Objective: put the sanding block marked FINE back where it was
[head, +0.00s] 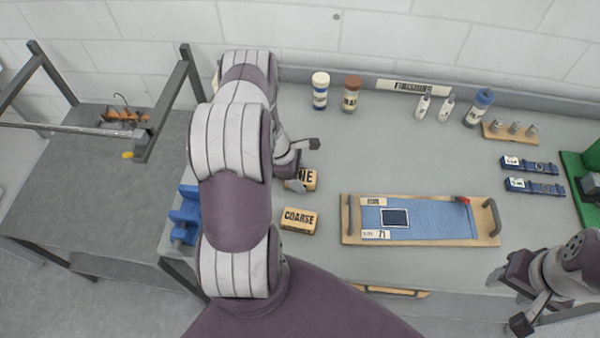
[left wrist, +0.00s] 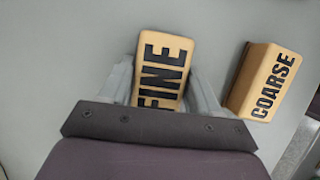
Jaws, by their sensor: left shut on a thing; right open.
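The FINE sanding block (left wrist: 163,70) is tan with black letters. My left gripper (left wrist: 162,85) is shut on it, one finger along each side. In the head view the block (head: 309,180) shows only in part beside my left gripper (head: 297,183), with its first letters hidden. The COARSE sanding block (head: 299,220) lies on the bench just in front of it, apart from it. COARSE also shows at the right of the left wrist view (left wrist: 264,82). I cannot tell whether FINE touches the bench. My right gripper (head: 507,300) is open and empty at the lower right.
Bottles (head: 352,94) stand along the back by a FINISHING sign (head: 413,87). Bare bench lies behind the tray.

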